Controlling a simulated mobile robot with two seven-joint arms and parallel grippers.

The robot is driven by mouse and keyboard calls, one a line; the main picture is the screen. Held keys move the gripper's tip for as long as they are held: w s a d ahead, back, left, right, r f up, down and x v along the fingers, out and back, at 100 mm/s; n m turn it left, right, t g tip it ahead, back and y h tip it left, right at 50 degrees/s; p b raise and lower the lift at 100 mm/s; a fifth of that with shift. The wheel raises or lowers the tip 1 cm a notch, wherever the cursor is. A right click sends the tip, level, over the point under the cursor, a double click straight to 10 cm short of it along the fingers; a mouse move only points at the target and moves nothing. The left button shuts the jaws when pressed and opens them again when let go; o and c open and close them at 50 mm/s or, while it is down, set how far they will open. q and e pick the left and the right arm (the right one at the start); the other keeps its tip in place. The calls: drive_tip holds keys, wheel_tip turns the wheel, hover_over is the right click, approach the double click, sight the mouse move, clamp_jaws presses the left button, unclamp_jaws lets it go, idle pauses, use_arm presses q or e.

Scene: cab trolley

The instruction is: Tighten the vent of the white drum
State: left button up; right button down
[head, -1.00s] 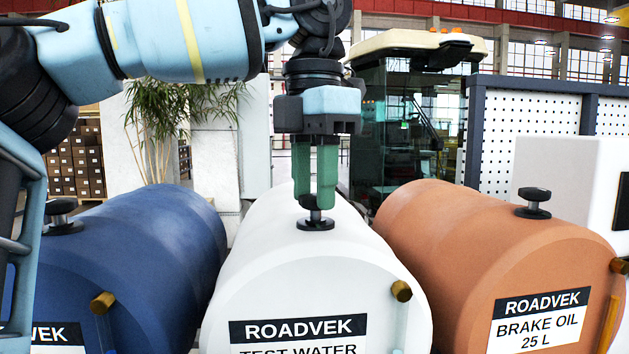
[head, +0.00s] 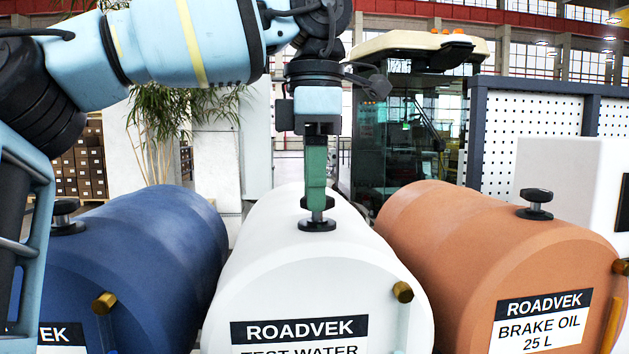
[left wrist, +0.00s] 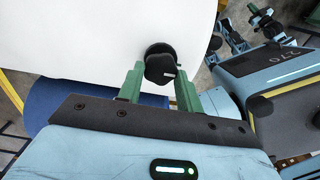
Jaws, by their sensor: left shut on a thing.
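The white drum (head: 280,260), labelled "ROADVEK TEST WATER", lies in the middle of the head view. Its black vent (head: 318,224) stands on top, with a round base and a knob. My left gripper (head: 317,203) points straight down over the vent, its green fingers shut on the knob, which they partly hide. In the left wrist view the vent (left wrist: 160,66) sits between the two green finger tips, against the white drum (left wrist: 95,40). My right gripper is not in the head view.
A blue drum (head: 150,245) lies to the left and an orange brake oil drum (head: 470,240) to the right, each with its own black vent on top. A glass cab (head: 395,140), a plant (head: 160,130) and a perforated panel (head: 535,115) stand behind.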

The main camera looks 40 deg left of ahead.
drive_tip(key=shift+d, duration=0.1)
use_arm(q)
drive_tip(key=o, duration=1)
drive_tip(key=shift+r, duration=0.1)
drive_tip(key=shift+r, duration=0.25)
wheel_tip(320, 180, up, 5)
drive_tip(key=shift+r, duration=0.1)
drive_tip(key=shift+s+r+p, duration=0.1)
drive_tip(key=shift+r+p, duration=0.75)
drive_tip(key=shift+p, duration=0.25)
drive_tip(key=shift+r, duration=0.2)
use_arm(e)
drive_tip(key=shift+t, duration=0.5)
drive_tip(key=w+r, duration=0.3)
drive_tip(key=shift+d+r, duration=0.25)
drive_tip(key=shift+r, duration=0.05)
